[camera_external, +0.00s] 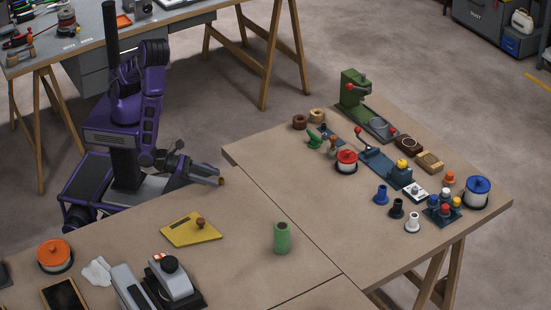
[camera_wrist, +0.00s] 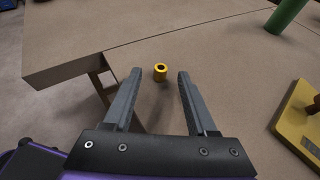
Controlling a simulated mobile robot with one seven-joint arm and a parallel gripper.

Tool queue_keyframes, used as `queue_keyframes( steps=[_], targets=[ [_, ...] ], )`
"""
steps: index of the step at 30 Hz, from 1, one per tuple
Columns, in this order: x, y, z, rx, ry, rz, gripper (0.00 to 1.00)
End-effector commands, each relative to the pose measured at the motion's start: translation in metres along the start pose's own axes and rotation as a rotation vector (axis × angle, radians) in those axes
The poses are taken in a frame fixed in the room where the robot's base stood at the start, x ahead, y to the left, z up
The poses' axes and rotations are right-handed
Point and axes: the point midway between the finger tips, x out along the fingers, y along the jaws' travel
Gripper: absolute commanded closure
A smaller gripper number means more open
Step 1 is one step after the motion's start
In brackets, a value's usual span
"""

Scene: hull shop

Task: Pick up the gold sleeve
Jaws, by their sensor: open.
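The gold sleeve (camera_wrist: 160,73) is a small, short yellow ring with a dark hole, standing on the brown tabletop. In the wrist view it shows between the tips of my gripper (camera_wrist: 160,78), with bare gaps to both fingers. In the external view the sleeve (camera_external: 221,182) is a small gold spot just off the fingertips of my gripper (camera_external: 212,177), near the table's edge. My gripper is open and empty. How far the sleeve lies beyond the fingertips is hard to tell.
A yellow board with a brown knob (camera_external: 178,232) lies near the sleeve, and a green cylinder (camera_external: 282,238) stands farther right. The table edge and a trestle leg (camera_wrist: 101,88) are left of the sleeve in the wrist view. The tabletop around the sleeve is clear.

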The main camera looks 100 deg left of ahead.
Motion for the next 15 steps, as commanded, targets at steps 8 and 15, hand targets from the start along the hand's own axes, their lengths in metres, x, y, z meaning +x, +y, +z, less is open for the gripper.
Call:
queue_keyframes(
  steps=[8, 15],
  targets=[
    [0.017, -0.001, 0.000, 0.000, 0.001, -0.001, 0.43],
    [0.017, -0.001, 0.000, 0.000, 0.001, -0.001, 0.64]
  ],
)
